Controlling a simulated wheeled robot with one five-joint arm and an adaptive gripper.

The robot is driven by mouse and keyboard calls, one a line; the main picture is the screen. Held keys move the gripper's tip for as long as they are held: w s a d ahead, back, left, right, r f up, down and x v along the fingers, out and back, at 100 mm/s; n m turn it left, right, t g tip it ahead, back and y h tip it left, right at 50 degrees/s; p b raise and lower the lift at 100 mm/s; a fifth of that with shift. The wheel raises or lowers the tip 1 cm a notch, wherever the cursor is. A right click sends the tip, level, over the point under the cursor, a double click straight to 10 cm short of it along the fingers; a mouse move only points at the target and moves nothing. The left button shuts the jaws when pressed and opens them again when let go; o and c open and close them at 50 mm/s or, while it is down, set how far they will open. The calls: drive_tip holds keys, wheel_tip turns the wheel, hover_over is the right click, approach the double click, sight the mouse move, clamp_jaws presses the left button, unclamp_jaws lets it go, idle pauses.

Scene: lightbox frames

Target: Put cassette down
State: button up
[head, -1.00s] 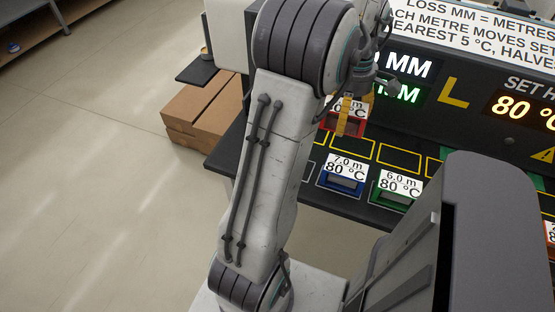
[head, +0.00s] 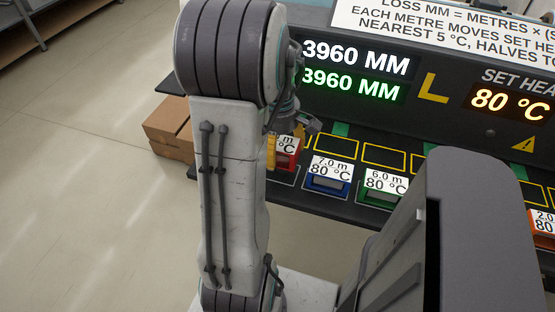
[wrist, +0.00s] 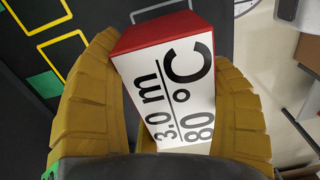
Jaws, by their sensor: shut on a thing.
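My gripper (head: 271,152) is shut on a red cassette (head: 288,156), with my arm hiding part of both in the head view. In the wrist view, the red cassette (wrist: 165,80) sits between the two yellow fingers of my gripper (wrist: 160,120). Its white label reads "3.0 m 80 °C" and it is turned a little. In the head view it is left of a blue cassette (head: 330,184) and close over the dark bench top. I cannot tell whether it touches the bench.
A green cassette (head: 384,192) and an orange one (head: 541,241) stand farther right in marked places. Several yellow-outlined places (head: 384,155) are empty. The panel display (head: 352,82) reads 3960 MM in white and green. A cardboard box (head: 168,130) is on the floor at left.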

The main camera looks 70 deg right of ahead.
sight(278, 161)
drive_tip(key=shift+f, duration=2.1)
drive_tip(key=shift+a+f+b, duration=0.1)
drive_tip(key=shift+b, duration=0.2)
drive_tip(key=o, duration=1.3)
drive_tip(key=shift+c, duration=0.2)
wheel_tip(278, 161, up, 12)
drive_tip(key=shift+r+p, duration=0.15)
drive_tip(key=shift+p, duration=0.9)
drive_tip(key=shift+w, duration=0.1)
